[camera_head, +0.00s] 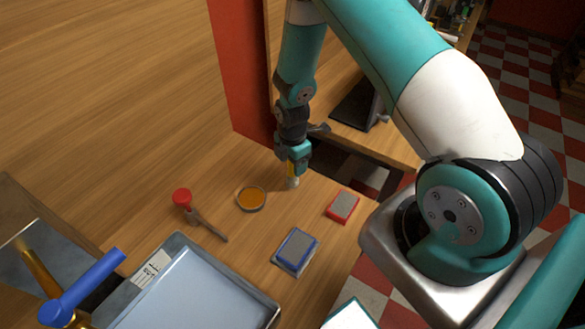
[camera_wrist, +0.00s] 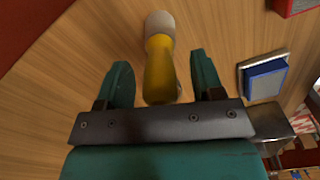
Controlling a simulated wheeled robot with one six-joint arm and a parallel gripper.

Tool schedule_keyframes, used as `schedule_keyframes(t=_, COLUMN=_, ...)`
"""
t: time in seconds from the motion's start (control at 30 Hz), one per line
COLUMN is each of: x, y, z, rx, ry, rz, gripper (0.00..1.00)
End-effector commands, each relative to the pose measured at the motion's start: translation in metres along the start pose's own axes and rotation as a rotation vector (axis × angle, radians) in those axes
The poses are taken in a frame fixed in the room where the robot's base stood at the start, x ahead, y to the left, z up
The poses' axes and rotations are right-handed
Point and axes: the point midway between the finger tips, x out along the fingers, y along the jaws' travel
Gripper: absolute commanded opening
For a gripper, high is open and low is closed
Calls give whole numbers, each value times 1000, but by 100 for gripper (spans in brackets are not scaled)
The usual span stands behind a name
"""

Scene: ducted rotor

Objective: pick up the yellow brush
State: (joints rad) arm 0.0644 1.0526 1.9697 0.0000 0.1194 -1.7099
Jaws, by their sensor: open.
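The yellow brush (camera_wrist: 158,75) lies between the two open fingers of my gripper (camera_wrist: 160,80) in the wrist view. Its pale bristle end (camera_wrist: 159,24) points away from the gripper. There is a visible gap between the brush and each finger. In the head view, my gripper (camera_head: 292,165) points down over the wooden table, and a small yellow part of the brush (camera_head: 293,170) shows at its fingertips with the pale end below. I cannot tell whether the brush touches the table.
An orange round dish (camera_head: 251,199), a red-handled tool (camera_head: 183,197), a red-framed block (camera_head: 342,206) and a blue-framed block (camera_head: 296,251) lie nearby. A metal tray (camera_head: 190,295) stands at the front. A red panel (camera_head: 240,70) rises behind my gripper.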

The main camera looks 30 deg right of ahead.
Motion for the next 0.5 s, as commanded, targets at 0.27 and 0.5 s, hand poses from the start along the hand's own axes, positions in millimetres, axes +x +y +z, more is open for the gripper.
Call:
schedule_keyframes(t=0.27, x=6, y=0, z=0, rx=0, ry=0, rz=1, gripper=61)
schedule_keyframes(t=0.5, x=5, y=0, z=0, rx=0, ry=0, rz=0, gripper=13)
